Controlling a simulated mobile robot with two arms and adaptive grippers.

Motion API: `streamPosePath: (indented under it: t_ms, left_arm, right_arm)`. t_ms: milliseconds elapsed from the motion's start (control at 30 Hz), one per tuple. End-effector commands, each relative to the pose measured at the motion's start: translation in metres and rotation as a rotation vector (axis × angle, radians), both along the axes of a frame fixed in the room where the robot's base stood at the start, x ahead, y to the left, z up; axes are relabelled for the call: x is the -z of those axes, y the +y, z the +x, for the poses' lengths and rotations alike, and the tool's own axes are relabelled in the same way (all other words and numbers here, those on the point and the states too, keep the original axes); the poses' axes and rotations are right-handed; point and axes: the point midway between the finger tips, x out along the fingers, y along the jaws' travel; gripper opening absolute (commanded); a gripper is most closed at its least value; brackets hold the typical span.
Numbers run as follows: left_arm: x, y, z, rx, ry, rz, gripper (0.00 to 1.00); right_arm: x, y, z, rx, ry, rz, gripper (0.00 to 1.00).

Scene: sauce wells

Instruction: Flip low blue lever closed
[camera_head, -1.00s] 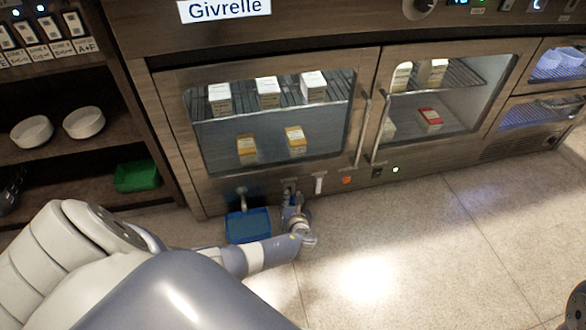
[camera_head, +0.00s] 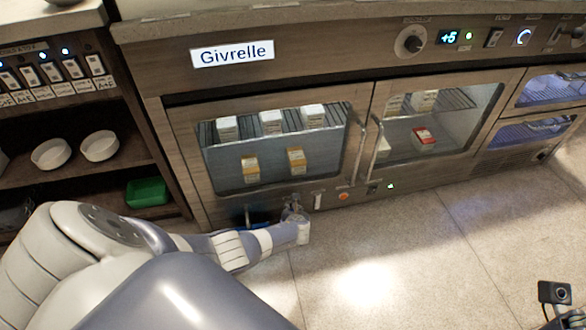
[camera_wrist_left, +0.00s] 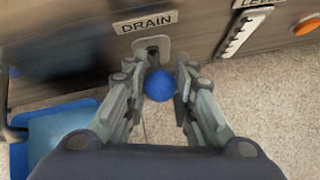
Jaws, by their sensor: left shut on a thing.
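The low blue lever shows in the left wrist view as a round blue knob (camera_wrist_left: 159,86) below a plate marked DRAIN (camera_wrist_left: 144,22) on the cabinet's lower front. My left gripper (camera_wrist_left: 160,74) has a finger on each side of the knob and is shut on it. In the head view my left gripper (camera_head: 294,213) is low at the cabinet base, and the lever cannot be made out there. The lever's stem is mostly hidden behind the knob.
A blue tray (camera_wrist_left: 58,132) lies on the floor left of the lever, partly hidden by my arm in the head view. An orange button (camera_head: 343,196) and a white level strip (camera_head: 318,201) are right of it. Door handles (camera_head: 361,150) stick out above.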

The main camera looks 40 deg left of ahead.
Motion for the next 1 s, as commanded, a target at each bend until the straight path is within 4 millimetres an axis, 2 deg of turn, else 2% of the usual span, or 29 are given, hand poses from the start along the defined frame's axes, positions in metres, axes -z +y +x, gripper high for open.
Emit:
streamPosePath:
  t_ms: [333,367,433,1000]
  left_arm:
    - [0.0021,-0.0022,-0.002,-0.001,0.004,-0.006,0.0]
    - [0.0021,-0.0022,-0.0019,-0.001,0.004,-0.006,0.28]
    - [0.0017,-0.0017,-0.0017,-0.001,0.004,-0.005,0.44]
    - [-0.0051,-0.0027,-0.0031,-0.001,-0.003,0.0,0.45]
  right_arm:
    - [0.0004,0.0001,-0.0001,0.0,0.002,-0.001,0.0]
    - [0.0004,0.0001,-0.0001,0.0,0.002,-0.001,0.0]
    - [0.0004,0.0002,-0.0001,-0.001,0.002,0.0,0.0]
    - [0.0004,-0.0002,0.0002,0.0,0.001,0.001,0.0]
